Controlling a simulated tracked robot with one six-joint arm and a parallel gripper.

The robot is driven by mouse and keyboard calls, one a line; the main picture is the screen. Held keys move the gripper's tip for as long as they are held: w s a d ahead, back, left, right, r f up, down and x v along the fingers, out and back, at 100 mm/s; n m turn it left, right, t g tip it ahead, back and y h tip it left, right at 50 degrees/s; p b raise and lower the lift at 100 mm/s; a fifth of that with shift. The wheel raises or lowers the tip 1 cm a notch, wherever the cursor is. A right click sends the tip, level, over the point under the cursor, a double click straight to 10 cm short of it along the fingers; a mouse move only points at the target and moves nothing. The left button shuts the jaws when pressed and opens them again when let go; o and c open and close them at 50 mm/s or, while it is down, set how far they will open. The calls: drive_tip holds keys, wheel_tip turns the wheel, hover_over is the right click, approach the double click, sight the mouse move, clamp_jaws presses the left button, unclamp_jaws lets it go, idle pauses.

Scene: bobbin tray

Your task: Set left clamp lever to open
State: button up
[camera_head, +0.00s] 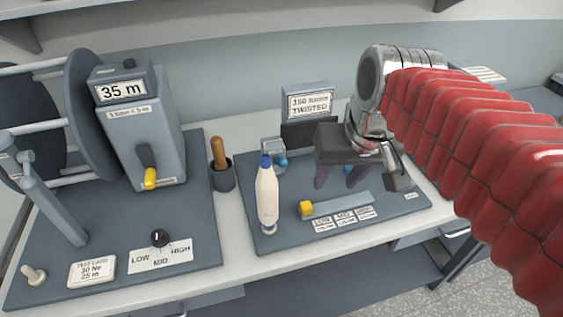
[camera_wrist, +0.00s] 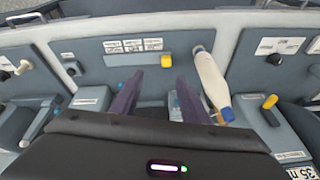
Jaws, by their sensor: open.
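The left clamp (camera_head: 272,148) is a small grey block on the right-hand panel, below and left of the "TWISTED" display. A blue lever knob (camera_head: 282,161) shows at its right side. I cannot tell its lever setting. In the wrist view, pale blue clamp parts (camera_wrist: 175,106) show partly behind a finger. My gripper (camera_head: 339,178) is open, with two dark purple fingers pointing down over the panel, right of the left clamp and apart from it. In the wrist view the fingers (camera_wrist: 157,80) are spread with nothing between them. My gripper hides the panel's right side.
A yellow slider block (camera_head: 306,208) sits on a grey bar near the panel front. A cup (camera_head: 222,178) with a brown-handled tool stands left. The display box (camera_head: 309,103) stands behind.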

drive_tip(key=w+a+r+g, duration=0.2)
drive_tip(key=w+r, duration=0.1)
drive_tip(key=w, duration=0.4)
drive_tip(key=g+y, duration=0.2)
approach(284, 158)
drive_tip(key=shift+d+r+n, duration=0.15)
drive_tip(key=shift+r+n, duration=0.15)
drive_tip(key=shift+r, duration=0.85)
drive_tip(key=x, duration=1.4)
drive_tip(key=shift+d, duration=0.15)
drive_tip(key=shift+c, duration=0.2)
clamp_jaws()
